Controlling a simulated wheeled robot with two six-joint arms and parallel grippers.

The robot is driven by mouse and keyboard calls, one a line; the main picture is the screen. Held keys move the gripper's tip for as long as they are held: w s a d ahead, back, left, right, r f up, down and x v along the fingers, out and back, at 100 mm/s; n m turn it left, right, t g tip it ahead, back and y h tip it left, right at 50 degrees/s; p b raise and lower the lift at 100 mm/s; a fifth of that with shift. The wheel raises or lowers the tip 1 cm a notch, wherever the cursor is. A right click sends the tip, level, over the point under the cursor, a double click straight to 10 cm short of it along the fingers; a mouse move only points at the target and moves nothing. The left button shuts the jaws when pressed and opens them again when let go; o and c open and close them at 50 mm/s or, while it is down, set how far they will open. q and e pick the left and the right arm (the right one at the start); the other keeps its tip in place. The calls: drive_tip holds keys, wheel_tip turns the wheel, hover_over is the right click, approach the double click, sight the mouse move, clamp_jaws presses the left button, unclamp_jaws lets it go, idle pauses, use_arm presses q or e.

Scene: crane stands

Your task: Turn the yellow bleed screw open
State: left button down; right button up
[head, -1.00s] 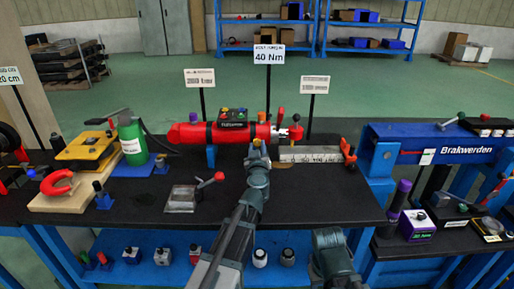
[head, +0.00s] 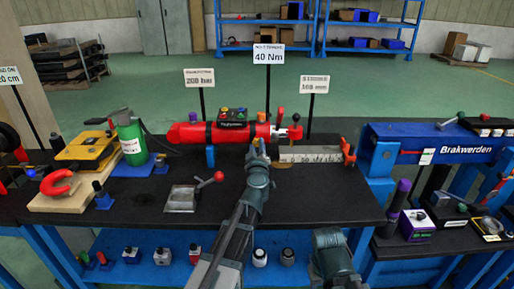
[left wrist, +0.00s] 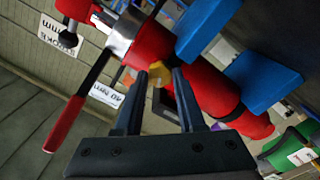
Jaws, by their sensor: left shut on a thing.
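The red cylinder (head: 190,133) lies horizontally on blue supports on the black bench. It also fills the middle of the left wrist view (left wrist: 205,85). My right gripper is out of view.
A red-handled lever (left wrist: 80,105) juts from the metal collar close beside my left fingers. A steel ruler plate (head: 310,154) lies right of the cylinder. A green bottle (head: 131,140) stands left. A small block with a red-knobbed lever (head: 183,198) sits in front.

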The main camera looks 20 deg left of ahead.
use_arm(q)
drive_tip(key=n, duration=0.4)
drive_tip(key=shift+n, duration=0.4)
drive_tip(key=n, duration=0.3)
drive_tip(key=shift+n, duration=0.3)
drive_tip(key=n, duration=0.4)
drive_tip(key=shift+n, duration=2)
drive_tip(key=shift+s, duration=0.1)
drive_tip(key=c, duration=0.5)
unclamp_jaws()
